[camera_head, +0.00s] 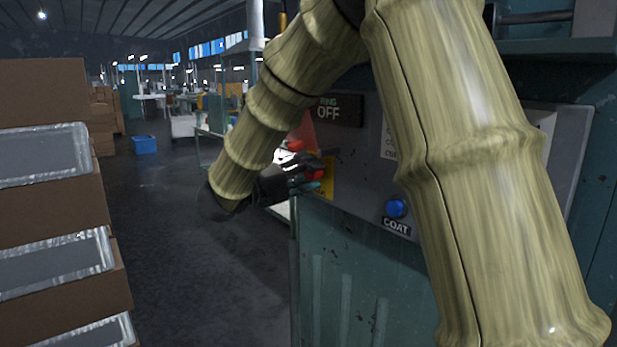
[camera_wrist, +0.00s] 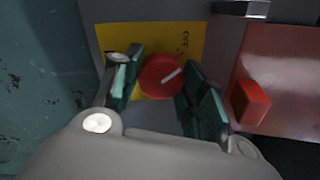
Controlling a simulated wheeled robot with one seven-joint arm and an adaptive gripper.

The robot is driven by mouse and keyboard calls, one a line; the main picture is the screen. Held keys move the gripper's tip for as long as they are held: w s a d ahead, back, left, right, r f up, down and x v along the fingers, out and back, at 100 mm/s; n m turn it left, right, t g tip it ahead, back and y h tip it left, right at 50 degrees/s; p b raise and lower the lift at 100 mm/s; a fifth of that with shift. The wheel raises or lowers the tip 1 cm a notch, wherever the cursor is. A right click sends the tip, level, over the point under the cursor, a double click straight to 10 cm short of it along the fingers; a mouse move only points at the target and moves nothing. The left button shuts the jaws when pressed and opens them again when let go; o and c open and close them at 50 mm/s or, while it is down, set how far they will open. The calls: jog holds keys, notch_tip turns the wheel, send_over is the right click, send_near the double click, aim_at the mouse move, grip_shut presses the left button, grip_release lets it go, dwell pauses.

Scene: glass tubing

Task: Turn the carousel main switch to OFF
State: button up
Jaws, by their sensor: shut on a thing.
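The main switch is a round red knob (camera_wrist: 161,76) with a white line on a yellow plate (camera_wrist: 150,36). In the wrist view the line points right and a little up, and the word OFF (camera_wrist: 185,42) lies on the plate above and right of the knob. My gripper (camera_wrist: 160,88) has a teal-padded finger on each side of the knob and is shut on it. In the head view my gripper (camera_head: 303,172) is at the panel's left edge; the yellow plate (camera_head: 328,182) shows behind it, and the knob is mostly hidden.
A dark display (camera_head: 330,109) reading RING OFF is above the plate. A blue button (camera_head: 397,207) labelled COAT is lower right, close to my arm. In the wrist view a red block (camera_wrist: 250,102) is right of my gripper. Stacked boxes (camera_head: 50,210) stand left, with open floor between.

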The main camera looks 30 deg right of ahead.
jog(key=shift+n, duration=0.8)
jog(key=o, duration=1)
jog(key=shift+o, duration=0.2)
jog(key=a, duration=1.2)
jog(key=shift+s+f, duration=0.35)
jog(key=shift+s, duration=0.1)
jog(key=shift+f, duration=0.1)
